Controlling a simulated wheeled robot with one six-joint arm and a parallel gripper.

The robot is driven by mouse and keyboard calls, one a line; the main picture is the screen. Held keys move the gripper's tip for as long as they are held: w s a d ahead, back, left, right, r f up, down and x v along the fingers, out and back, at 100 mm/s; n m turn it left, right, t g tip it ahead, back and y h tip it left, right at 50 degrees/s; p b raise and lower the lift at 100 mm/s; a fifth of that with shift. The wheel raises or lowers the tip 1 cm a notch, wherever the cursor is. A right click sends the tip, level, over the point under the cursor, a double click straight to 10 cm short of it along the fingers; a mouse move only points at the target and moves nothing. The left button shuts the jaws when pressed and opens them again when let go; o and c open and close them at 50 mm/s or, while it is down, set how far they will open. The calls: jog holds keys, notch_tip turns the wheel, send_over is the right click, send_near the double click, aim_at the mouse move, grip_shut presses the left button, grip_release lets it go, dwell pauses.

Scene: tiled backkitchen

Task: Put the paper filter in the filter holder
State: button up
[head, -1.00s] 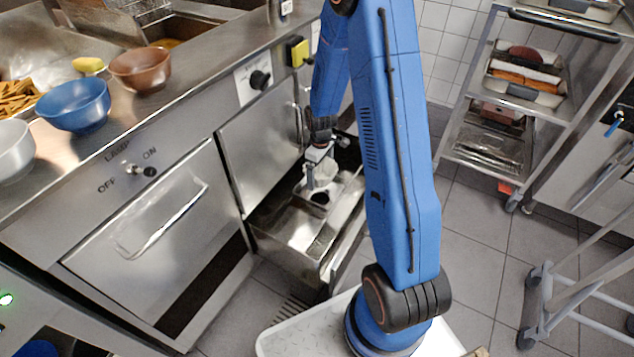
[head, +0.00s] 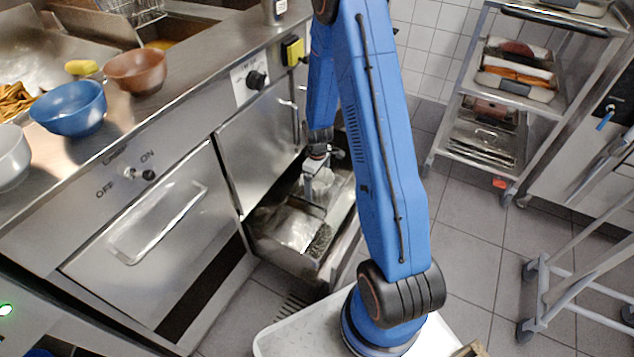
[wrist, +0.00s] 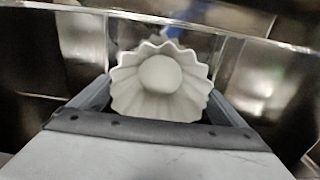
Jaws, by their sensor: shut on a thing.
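The paper filter (head: 321,182) is a white fluted cup. In the wrist view the filter (wrist: 160,84) faces me open side up, with its round flat base in the middle. My gripper (head: 318,172) is shut on it, with a finger at each side in the wrist view (wrist: 158,100). It holds the filter low inside the open drawer (head: 285,257), towards its back part. I cannot make out the filter holder clearly; the filter and gripper cover that spot. I cannot tell whether the filter touches anything below.
The drawer's metal walls and dividers stand close around the gripper. The counter above holds a blue bowl (head: 70,108), a brown bowl (head: 136,70) and a white bowl (head: 12,160). A tray rack (head: 455,130) stands at right.

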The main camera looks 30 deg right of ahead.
jog(key=o, duration=0.7)
jog(key=shift+r, duration=0.1)
jog(key=s+a+r+m+t, duration=0.1)
jog(key=s+r, duration=0.1)
jog(key=r, duration=1)
jog(key=s+a+r+m, duration=0.1)
jog(key=s+a+r, duration=0.1)
jog(key=r, duration=1)
jog(key=s+a+r+m+t, duration=0.2)
jog(key=s+a+r, duration=0.1)
jog(key=s+r, duration=0.6)
jog(key=s+a+r+m+t, duration=0.1)
jog(key=s+r, duration=0.8)
jog(key=s, duration=0.9)
jog(key=shift+s+a+r+m+t, duration=0.2)
jog(key=shift+a+r+m+t, duration=0.2)
jog(key=shift+a+m, duration=0.65)
jog(key=shift+a, duration=0.1)
